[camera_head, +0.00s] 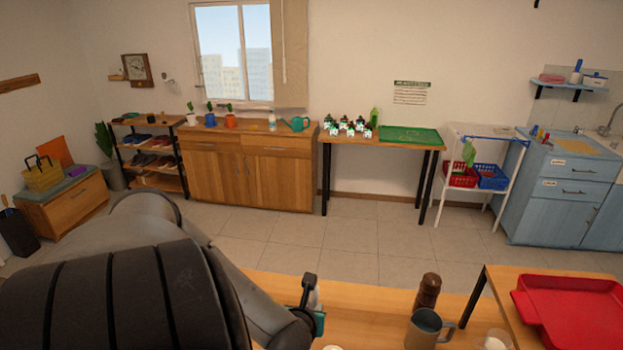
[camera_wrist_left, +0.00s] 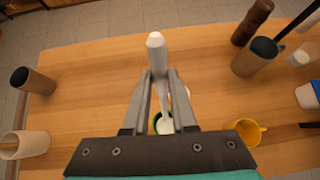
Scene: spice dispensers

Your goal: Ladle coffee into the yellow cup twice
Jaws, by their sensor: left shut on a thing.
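In the left wrist view, my left gripper (camera_wrist_left: 161,84) is shut on a white long-handled ladle (camera_wrist_left: 156,48). The ladle's rounded handle end sticks up past the fingertips. Its lower part runs down between the fingers towards a small green-rimmed container (camera_wrist_left: 155,119), mostly hidden by the gripper; I cannot tell whether the ladle is inside it. The yellow cup (camera_wrist_left: 250,132) stands upright on the table, to the right of the gripper and apart from it. In the head view, my left gripper (camera_head: 312,302) is over the table's near part. My right gripper is not in view.
On the wooden table (camera_head: 370,308) stand a brown pepper mill (camera_head: 428,291) and a grey mug (camera_head: 424,328), right of the gripper. A red tray (camera_head: 570,308) lies farther right. A brown cup (camera_wrist_left: 32,82) and a pale cup (camera_wrist_left: 25,145) stand left. Bare tabletop lies between.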

